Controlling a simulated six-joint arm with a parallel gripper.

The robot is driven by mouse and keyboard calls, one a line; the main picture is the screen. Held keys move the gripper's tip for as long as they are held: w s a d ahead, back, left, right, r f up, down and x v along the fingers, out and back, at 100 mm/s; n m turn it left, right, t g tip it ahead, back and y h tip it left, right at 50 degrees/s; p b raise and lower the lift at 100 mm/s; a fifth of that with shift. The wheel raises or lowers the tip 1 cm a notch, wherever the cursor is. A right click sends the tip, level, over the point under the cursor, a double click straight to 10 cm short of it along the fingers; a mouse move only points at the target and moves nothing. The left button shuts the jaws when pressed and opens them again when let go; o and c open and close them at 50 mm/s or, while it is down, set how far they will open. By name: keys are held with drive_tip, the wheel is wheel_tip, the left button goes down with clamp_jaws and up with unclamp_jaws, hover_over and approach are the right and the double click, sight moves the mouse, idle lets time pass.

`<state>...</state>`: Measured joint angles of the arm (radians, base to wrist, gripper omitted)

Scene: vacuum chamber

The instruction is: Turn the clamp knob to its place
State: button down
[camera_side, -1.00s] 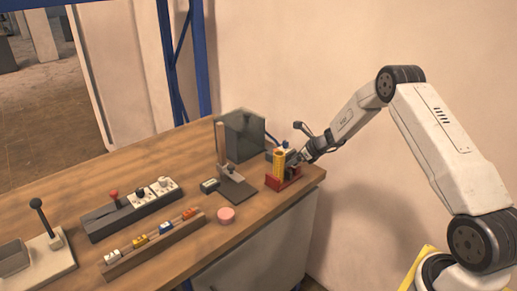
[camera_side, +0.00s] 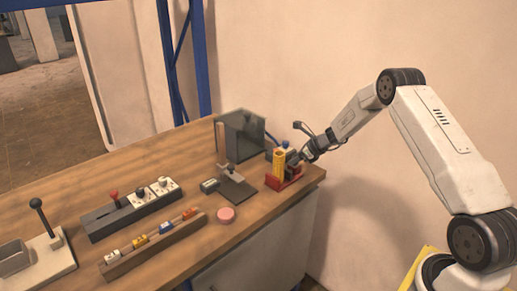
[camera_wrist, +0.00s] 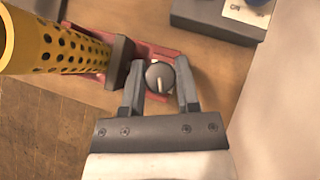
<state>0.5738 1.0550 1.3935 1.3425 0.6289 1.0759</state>
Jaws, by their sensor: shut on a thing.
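The clamp knob (camera_wrist: 160,77) is a dark round knob with a pale pointer line. In the wrist view it sits between the two fingers of my gripper (camera_wrist: 160,92), which is shut on it. The pale line runs nearly up and down in that view. The knob belongs to a red clamp base (camera_wrist: 145,50) holding an upright yellow perforated tube (camera_wrist: 55,45). In the side view, the red base (camera_side: 283,184) and yellow tube (camera_side: 279,164) stand at the table's right corner, with my gripper (camera_side: 296,163) against their right side. The knob is hidden there.
A grey box with a white switch plate (camera_wrist: 245,8) is beyond the clamp. A clear dark box (camera_side: 240,135), a post stand (camera_side: 235,188), and a pink disc (camera_side: 226,214) are left of the clamp. Switch and connector strips lie farther left.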

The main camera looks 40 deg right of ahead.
drive_tip(key=n+g+y, duration=0.1)
drive_tip(key=n, duration=0.2)
drive_tip(key=n+g+y, duration=0.1)
drive_tip(key=n+y, duration=0.1)
drive_tip(key=shift+d+n+g+y, duration=0.1)
drive_tip(key=shift+n+g+y, duration=0.2)
drive_tip(key=shift+n, duration=0.1)
drive_tip(key=shift+n+g+y, duration=0.6)
drive_tip(key=shift+n+g, duration=0.3)
drive_tip(key=shift+n, duration=0.5)
drive_tip(key=shift+n+g+y, duration=0.4)
drive_tip(key=shift+n+g, duration=0.5)
drive_tip(key=shift+n, duration=0.3)
drive_tip(key=shift+c, duration=1.7)
unclamp_jaws()
drive_tip(key=shift+r, duration=0.1)
drive_tip(key=shift+v, duration=1.5)
wheel_tip(320, 180, up, 7)
